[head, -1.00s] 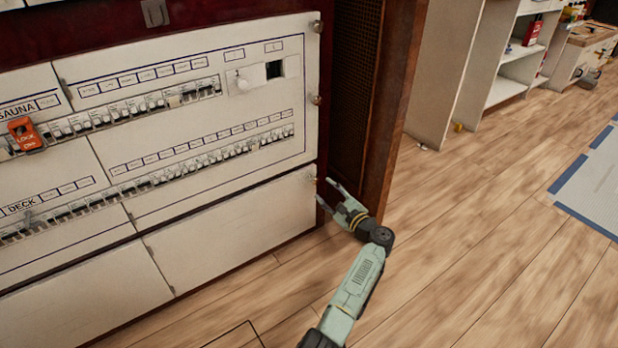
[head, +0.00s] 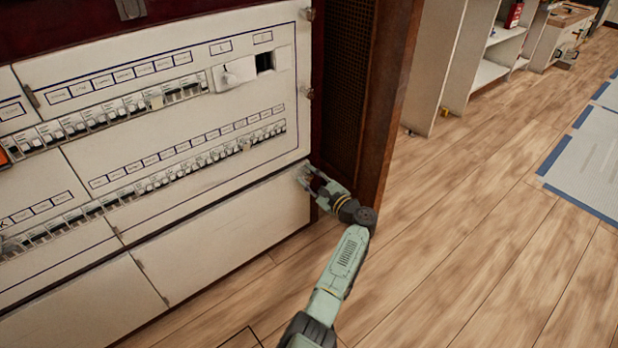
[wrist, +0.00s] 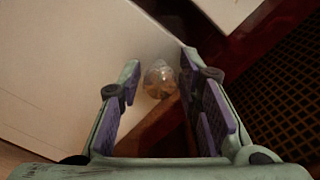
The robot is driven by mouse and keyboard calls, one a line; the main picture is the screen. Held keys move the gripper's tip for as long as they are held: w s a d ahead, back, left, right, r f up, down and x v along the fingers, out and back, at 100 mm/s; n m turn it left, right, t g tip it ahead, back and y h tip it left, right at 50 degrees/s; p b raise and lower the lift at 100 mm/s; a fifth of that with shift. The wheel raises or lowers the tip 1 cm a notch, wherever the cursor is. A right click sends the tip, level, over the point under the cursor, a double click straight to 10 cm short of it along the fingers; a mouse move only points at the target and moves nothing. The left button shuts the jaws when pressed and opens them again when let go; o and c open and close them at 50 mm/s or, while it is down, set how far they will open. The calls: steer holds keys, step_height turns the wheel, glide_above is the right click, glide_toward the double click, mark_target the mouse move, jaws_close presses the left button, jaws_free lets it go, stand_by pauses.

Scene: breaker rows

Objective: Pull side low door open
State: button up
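The low door (head: 225,245) is a plain white panel at the bottom right of the breaker cabinet. It appears closed, with a hinge at its left edge. A small round, glassy knob (wrist: 159,82) sits on the door panel (wrist: 70,65) in the wrist view. My gripper (head: 305,180) is at the door's upper right corner. In the wrist view its fingers (wrist: 160,68) are spread, one on each side of the knob, with a visible gap around it. The knob is hidden behind my gripper in the head view.
The upper panel with breaker rows (head: 190,150) is above the door. A dark brown wooden side panel (head: 385,110) stands just right of my gripper. Open wooden floor (head: 470,260) lies to the right and in front.

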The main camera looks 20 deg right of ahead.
jaws_close()
stand_by(0.4)
